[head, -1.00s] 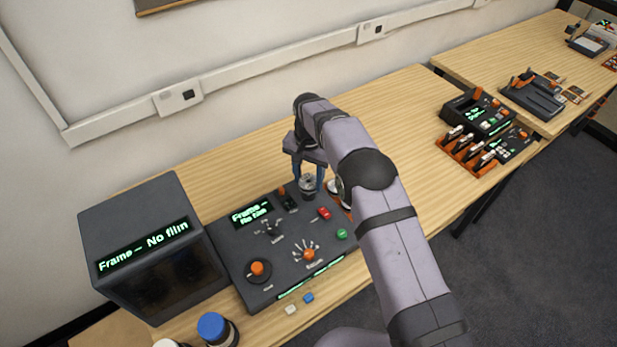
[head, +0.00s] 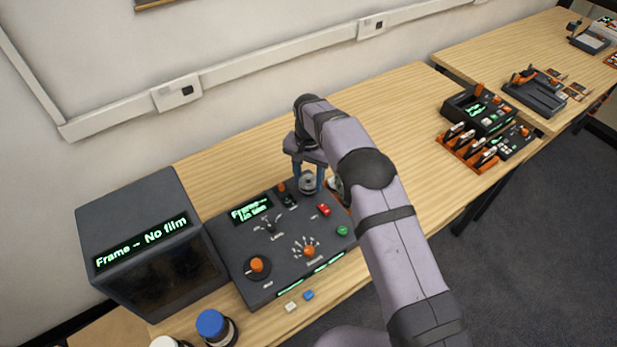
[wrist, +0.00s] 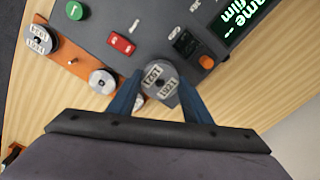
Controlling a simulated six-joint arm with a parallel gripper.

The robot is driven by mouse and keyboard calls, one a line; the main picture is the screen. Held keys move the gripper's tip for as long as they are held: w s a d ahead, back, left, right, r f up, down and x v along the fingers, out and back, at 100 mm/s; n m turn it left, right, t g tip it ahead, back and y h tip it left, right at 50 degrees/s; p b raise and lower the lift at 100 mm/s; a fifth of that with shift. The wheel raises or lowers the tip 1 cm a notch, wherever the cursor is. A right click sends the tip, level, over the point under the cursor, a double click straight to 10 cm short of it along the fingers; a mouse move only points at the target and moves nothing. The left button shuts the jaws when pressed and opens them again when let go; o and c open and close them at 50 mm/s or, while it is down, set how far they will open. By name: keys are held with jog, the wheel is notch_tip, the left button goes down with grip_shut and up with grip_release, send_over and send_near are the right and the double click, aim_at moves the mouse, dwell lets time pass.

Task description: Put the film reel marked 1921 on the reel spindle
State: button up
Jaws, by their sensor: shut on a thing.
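My gripper (wrist: 158,92) has its two blue fingers shut on a round grey film reel (wrist: 159,80), which carries a white label that seems to read 1921. In the head view the held reel (head: 307,183) hangs between the fingers near the back right edge of the dark console. A second labelled reel (wrist: 40,42) sits at the left end of an orange holder (wrist: 73,62) in the wrist view; its digits are hard to read. A pale disc (wrist: 102,81) with a small centre is also on the holder. I cannot tell which part is the reel spindle.
The console (head: 262,225) has an orange knob (head: 257,265), a red switch (head: 323,209) and a green button (head: 342,230). A dark box (head: 150,240) reading "Frame – No film" stands at left. Blue-capped container (head: 211,324) is in front.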

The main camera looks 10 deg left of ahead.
jog(key=shift+f, duration=0.1)
jog(key=shift+f+b, duration=0.5)
jog(key=shift+f, duration=0.2)
jog(key=shift+f, duration=0.35)
dwell(0.4)
jog(key=shift+b, duration=0.3)
dwell(0.3)
jog(key=o, duration=1.2)
jog(key=shift+c, duration=0.2)
jog(key=shift+r, duration=0.15)
jog(key=shift+r+p, duration=2.2)
jog(key=shift+r, duration=1.2)
